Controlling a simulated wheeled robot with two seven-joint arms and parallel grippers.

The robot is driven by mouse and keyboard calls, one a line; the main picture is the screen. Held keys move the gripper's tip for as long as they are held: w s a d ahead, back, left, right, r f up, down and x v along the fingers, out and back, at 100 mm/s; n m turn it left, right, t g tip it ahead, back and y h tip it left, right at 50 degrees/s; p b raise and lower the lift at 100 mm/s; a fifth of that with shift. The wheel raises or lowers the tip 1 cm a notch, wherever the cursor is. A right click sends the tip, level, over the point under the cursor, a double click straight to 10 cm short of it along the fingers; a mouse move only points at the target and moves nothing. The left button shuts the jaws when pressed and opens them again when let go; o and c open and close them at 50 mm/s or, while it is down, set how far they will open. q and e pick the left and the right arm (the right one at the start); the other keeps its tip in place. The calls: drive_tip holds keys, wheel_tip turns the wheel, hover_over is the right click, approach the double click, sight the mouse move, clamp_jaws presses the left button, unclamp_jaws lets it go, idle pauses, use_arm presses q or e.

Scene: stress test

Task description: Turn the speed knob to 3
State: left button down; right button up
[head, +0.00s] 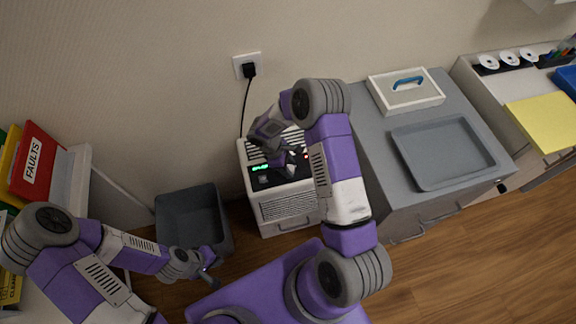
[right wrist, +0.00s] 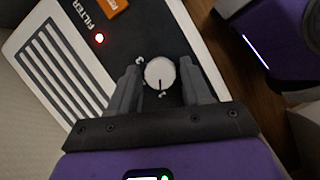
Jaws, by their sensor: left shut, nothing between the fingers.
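The speed knob (right wrist: 160,73) is a round white dial on a black panel in the right wrist view. Its dark pointer mark points toward the bottom of that picture, near a small white mark too blurred to read. The panel belongs to a white box-shaped machine (head: 288,209) on the floor. My right gripper (right wrist: 160,82) is open, with one finger on each side of the knob and a narrow gap visible at both sides. In the head view it is over the panel (head: 287,160) and partly hides it. My left gripper (head: 210,268) is shut and empty, near the grey bin.
A red light (right wrist: 99,38) and an orange part (right wrist: 113,5) lie beside the knob. A grey open bin (head: 192,215) stands left of the machine. A grey cabinet with a tray (head: 445,152) and a white box (head: 404,92) stands at right. A black cord (head: 245,105) runs to the wall.

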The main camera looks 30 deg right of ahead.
drive_tip(key=c, duration=0.7)
drive_tip(key=shift+m, duration=0.3)
drive_tip(key=m+y, duration=0.1)
drive_tip(key=m, duration=0.1)
drive_tip(key=m+g+y, duration=0.1)
drive_tip(key=m, duration=0.2)
drive_tip(key=shift+w+d, duration=0.1)
drive_tip(key=shift+d, duration=0.05)
drive_tip(key=m+y, duration=0.1)
drive_tip(key=m, duration=0.2)
drive_tip(key=m+y, duration=0.1)
drive_tip(key=m, duration=0.1)
drive_tip(key=shift+d+m+g+p, duration=0.15)
drive_tip(key=shift+m+g+p, duration=0.15)
drive_tip(key=shift+m+p, duration=0.1)
drive_tip(key=m+y, duration=0.1)
drive_tip(key=m, duration=0.2)
drive_tip(key=m+y+p, duration=0.1)
drive_tip(key=m, duration=0.2)
drive_tip(key=shift+d+r+t, duration=0.1)
drive_tip(key=shift+d+t, duration=0.1)
drive_tip(key=shift+t, duration=0.2)
drive_tip(key=m+t+y, duration=0.1)
drive_tip(key=m, duration=0.2)
drive_tip(key=m+p, duration=0.1)
drive_tip(key=m, duration=0.2)
drive_tip(key=shift+d+t+y, duration=0.1)
drive_tip(key=shift+t+y, duration=0.3)
drive_tip(key=shift+m, duration=0.4)
drive_tip(key=o, duration=1)
